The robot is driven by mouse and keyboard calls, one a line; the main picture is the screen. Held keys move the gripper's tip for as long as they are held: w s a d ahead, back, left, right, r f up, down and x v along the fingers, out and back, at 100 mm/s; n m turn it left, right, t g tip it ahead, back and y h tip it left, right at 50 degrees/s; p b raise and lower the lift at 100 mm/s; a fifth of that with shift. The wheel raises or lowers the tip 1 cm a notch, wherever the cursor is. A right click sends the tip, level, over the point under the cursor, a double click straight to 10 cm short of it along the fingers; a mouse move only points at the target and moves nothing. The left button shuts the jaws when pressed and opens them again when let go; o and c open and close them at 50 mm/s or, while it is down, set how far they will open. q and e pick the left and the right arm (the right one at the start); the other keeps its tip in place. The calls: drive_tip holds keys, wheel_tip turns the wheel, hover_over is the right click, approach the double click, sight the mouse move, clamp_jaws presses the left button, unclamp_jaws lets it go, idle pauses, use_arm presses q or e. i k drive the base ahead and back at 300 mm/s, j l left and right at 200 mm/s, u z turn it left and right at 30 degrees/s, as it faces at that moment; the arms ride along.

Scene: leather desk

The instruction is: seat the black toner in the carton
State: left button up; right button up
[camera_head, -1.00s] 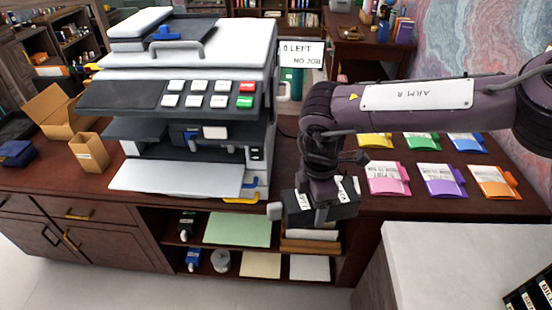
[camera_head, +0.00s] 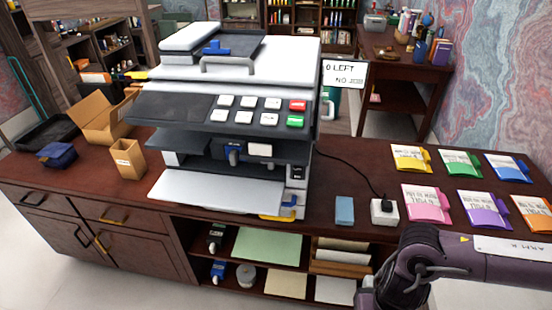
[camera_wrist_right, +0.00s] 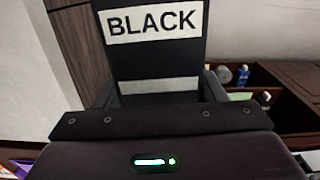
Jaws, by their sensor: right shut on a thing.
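The black toner (camera_wrist_right: 150,60) is a dark block with a white BLACK label. In the right wrist view it stands between the fingers of my right gripper (camera_wrist_right: 160,95), which is shut on it. In the head view only my right arm shows at the lower right; its gripper and the toner are out of the picture. An open brown cardboard carton (camera_head: 97,122) with raised flaps is at the left of the desk. A smaller tan open-topped box (camera_head: 128,160) stands in front of it; I cannot tell which one the task means. My left gripper is not in view.
A large printer (camera_head: 235,112) fills the desk's middle. Right of it are a blue block (camera_head: 344,210), a white cube (camera_head: 384,212) with a cord, and several coloured folders (camera_head: 425,203). A dark tray (camera_head: 45,133) and blue item (camera_head: 57,154) lie left. Shelves (camera_head: 270,247) below hold paper and cartridges.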

sight(123, 145)
drive_tip(key=i+j, duration=0.1)
drive_tip(key=j, duration=0.35)
drive_tip(key=i+j+u, duration=0.1)
drive_tip(key=j, duration=0.35)
drive_tip(key=i+j, duration=0.1)
drive_tip(key=j, duration=0.35)
drive_tip(key=i+j+u, duration=0.1)
drive_tip(key=j, duration=0.3)
drive_tip(key=i+j, duration=0.15)
drive_tip(key=j, duration=0.3)
drive_tip(key=i+j+u, duration=0.1)
drive_tip(key=j, duration=0.35)
